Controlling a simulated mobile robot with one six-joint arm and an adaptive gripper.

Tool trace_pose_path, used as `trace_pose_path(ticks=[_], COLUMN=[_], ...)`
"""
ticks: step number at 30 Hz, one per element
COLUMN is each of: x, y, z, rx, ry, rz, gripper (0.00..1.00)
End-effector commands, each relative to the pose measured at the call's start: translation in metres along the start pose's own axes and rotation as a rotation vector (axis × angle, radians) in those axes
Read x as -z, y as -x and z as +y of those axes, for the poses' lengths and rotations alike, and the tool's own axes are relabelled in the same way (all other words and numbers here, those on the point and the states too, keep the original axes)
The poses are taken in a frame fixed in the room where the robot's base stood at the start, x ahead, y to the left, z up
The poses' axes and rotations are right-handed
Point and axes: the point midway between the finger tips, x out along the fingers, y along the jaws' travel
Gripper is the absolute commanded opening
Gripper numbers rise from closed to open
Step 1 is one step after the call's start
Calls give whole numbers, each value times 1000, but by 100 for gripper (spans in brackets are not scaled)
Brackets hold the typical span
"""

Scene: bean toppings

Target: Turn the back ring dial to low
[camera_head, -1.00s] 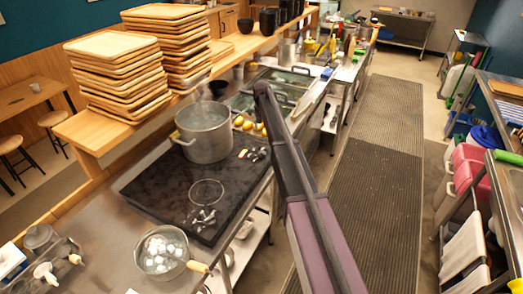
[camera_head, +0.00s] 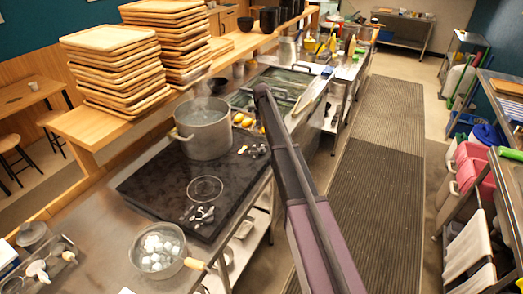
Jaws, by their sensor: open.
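The black cooktop (camera_head: 148,187) is set in the steel counter. A steaming steel pot (camera_head: 203,137) stands on its back ring, hiding that ring. A small cluster of dials, the back dials (camera_head: 254,150), sits right of the pot, close to my arm. The bare front ring (camera_head: 205,189) shows as a pale circle, with another dial cluster, the front dials (camera_head: 202,215), below it. The dial settings are too small to read. My arm rises from the bottom right and bends above the counter. My gripper is not visible.
A pan of white pieces (camera_head: 157,248) stands in front of the cooktop, its wooden handle pointing right. Stacked wooden trays (camera_head: 112,75) stand on the shelf behind. Lemons (camera_head: 243,120) lie beyond the pot. The aisle floor mat (camera_head: 375,190) is clear.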

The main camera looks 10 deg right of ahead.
Motion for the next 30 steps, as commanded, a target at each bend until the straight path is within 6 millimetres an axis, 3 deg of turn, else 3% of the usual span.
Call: trace_pose_path(ticks=[30], x=[0], y=[-81], z=[-1], rx=[0], ry=[1], rz=[0], gripper=[57])
